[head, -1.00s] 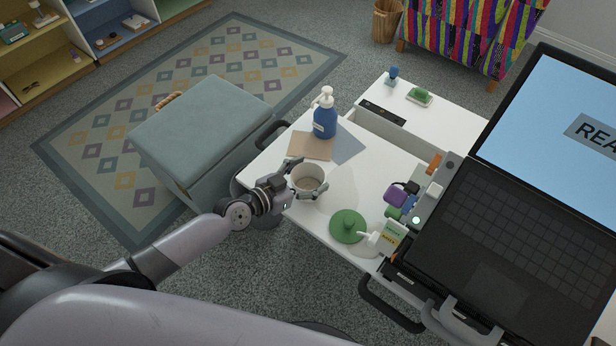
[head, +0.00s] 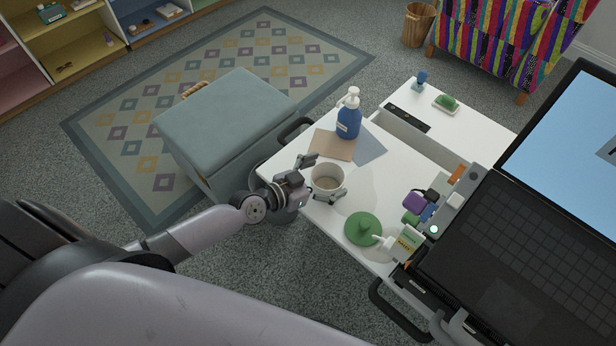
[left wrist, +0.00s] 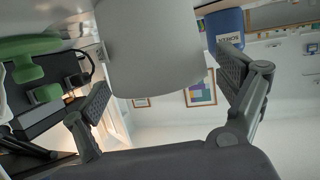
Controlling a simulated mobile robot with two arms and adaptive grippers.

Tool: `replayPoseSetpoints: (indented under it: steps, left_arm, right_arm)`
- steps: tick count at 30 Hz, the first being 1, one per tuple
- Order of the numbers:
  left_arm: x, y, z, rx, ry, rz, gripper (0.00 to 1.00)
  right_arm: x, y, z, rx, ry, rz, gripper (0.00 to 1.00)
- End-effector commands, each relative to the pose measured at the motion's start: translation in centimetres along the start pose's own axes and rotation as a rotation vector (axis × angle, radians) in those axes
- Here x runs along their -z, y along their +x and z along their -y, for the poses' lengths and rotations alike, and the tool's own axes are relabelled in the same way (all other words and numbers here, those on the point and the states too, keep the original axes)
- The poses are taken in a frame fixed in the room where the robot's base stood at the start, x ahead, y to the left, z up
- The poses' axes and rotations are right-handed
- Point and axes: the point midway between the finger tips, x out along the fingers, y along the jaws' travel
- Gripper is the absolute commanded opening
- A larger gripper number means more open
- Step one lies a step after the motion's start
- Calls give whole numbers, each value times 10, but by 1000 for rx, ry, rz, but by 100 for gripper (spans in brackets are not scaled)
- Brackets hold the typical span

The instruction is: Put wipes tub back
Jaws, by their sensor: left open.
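The wipes tub, a white round open-topped tub (head: 327,181), stands upright on the white table top (head: 410,165) near its left edge. My left gripper (head: 321,179) is open, with one finger on each side of the tub. In the left wrist view the tub (left wrist: 150,50) fills the space between the two fingers (left wrist: 165,90); small gaps show beside it. A round green lid with a knob (head: 363,229) lies in front of the tub.
A blue pump bottle (head: 349,118) stands behind the tub by flat brown (head: 331,144) and blue-grey (head: 368,148) sheets. A white glue bottle (head: 405,243), small coloured items and a laptop (head: 490,240) are at the right. A grey storage box (head: 225,115) stands left of the table.

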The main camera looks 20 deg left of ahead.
Motion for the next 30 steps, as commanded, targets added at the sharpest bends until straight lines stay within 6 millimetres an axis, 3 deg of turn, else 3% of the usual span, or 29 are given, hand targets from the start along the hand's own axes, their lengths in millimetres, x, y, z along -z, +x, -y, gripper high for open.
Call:
replayPoseSetpoints:
  steps: [9, 15, 27, 30]
  left_arm:
    - [-4, -70, -1, -2, 4, 8, 92]
    - [-2, -102, 0, -1, 3, 6, 92]
    - [-1, -113, 0, -1, 1, 1, 92]
    - [-12, -112, 6, 15, 1, 18, 92]
  right_arm:
    - [0, 1, 0, 0, 0, 0, 93]
    - [0, 1, 0, 0, 0, 1, 93]
    - [0, 1, 0, 0, 0, 1, 93]
    - [0, 1, 0, 0, 0, 1, 93]
